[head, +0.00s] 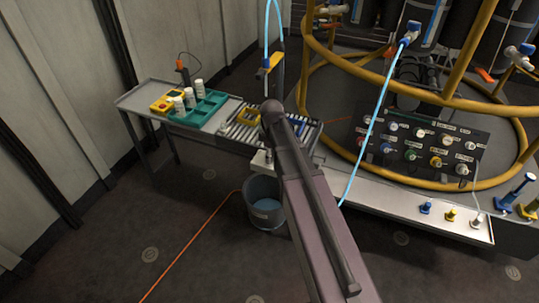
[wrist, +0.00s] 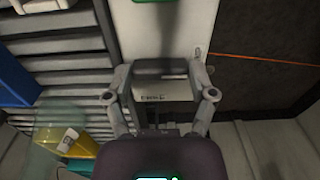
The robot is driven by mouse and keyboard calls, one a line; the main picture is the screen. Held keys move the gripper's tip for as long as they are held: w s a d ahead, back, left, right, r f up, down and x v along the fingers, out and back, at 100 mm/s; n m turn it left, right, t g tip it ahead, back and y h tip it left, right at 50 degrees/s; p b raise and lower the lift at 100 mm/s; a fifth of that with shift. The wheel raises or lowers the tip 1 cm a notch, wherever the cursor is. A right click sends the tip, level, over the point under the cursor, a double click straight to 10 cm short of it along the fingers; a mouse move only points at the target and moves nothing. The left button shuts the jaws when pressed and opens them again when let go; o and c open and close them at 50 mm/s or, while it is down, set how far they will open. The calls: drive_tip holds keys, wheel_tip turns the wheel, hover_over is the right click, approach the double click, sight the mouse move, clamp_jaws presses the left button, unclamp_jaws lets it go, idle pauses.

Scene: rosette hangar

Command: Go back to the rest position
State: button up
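My gripper (wrist: 162,75) shows in the wrist view, its two fingers spread apart on either side of a pale grey surface with small dark lettering. No object is clearly held between them. A darker grey bar lies across the gap near the fingertips, and I cannot tell what it belongs to. In the head view my arm reaches up from the bottom edge to the roller section of the bench, and its own links hide the gripper.
A bench (head: 135,100) holds a teal tray (head: 215,103) with white bottles, a yellow bin (head: 160,104) and rollers (head: 245,132). A grey bucket (head: 265,212) stands below. Yellow pipe rings (head: 330,50), a connector panel (head: 420,142) and a light-blue hose (head: 372,125) are right. Floor at lower left is open.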

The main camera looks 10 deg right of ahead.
drive_tip(key=o, duration=0.3)
drive_tip(key=shift+w, duration=0.2)
drive_tip(key=shift+s, duration=0.15)
drive_tip(key=shift+s, duration=0.1)
drive_tip(key=shift+s+d+r+m+p, duration=0.15)
drive_tip(key=shift+s+r+m+p, duration=0.2)
drive_tip(key=shift+r+p, duration=0.2)
drive_tip(key=s+a+f+m+b, duration=0.1)
drive_tip(key=s+a+m, duration=0.1)
drive_tip(key=s+m, duration=1)
drive_tip(key=shift+n, duration=0.85)
drive_tip(key=r+p, duration=0.8)
drive_tip(key=s+r+p, duration=0.1)
drive_tip(key=r+p, duration=0.7)
drive_tip(key=s+r+p, duration=0.1)
drive_tip(key=r+p, duration=0.8)
drive_tip(key=shift+d, duration=0.3)
